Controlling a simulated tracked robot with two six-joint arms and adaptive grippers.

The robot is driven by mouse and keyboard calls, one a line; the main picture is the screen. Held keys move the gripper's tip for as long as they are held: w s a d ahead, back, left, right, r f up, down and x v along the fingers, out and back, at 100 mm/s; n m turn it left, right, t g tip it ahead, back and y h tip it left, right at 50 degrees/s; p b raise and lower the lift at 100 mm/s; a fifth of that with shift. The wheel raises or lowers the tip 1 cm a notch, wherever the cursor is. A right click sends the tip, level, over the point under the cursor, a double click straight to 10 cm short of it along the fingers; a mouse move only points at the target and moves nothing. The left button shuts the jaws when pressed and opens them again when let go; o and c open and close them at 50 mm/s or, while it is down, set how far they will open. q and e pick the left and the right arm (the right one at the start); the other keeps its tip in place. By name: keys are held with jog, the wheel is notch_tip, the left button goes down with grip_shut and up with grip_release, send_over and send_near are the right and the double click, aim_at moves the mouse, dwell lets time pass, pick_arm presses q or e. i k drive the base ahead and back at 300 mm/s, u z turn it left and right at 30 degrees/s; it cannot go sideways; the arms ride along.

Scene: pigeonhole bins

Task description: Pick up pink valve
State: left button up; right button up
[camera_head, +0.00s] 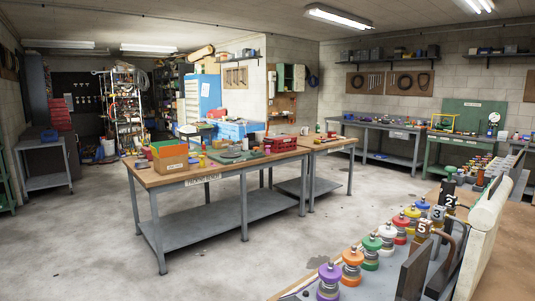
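A row of valve-like pieces with coloured round tops stands on a bench at the lower right. From near to far I see a purple one (328,278), an orange one (352,259), a green one (371,246), a white one (387,233), a red one (400,224), a yellow one (412,214) and a blue one (422,205). I cannot make out a pink valve among them; the farther pieces are small and crowded. Neither of my grippers is in view.
Dark numbered blocks (423,230) and a dark upright plate (414,270) stand beside the row. A wooden-topped packing bench (150,178) with boxes and a red crate (280,144) stands mid-room. Grey workbenches (375,125) line the back wall. The concrete floor (240,270) between is open.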

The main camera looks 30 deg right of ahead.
aim_at(268, 152)
jog(key=z, duration=0.1)
jog(key=i, duration=4.35)
jog(key=z, duration=1.95)
jog(key=i, duration=0.5)
jog(key=u, duration=0.05)
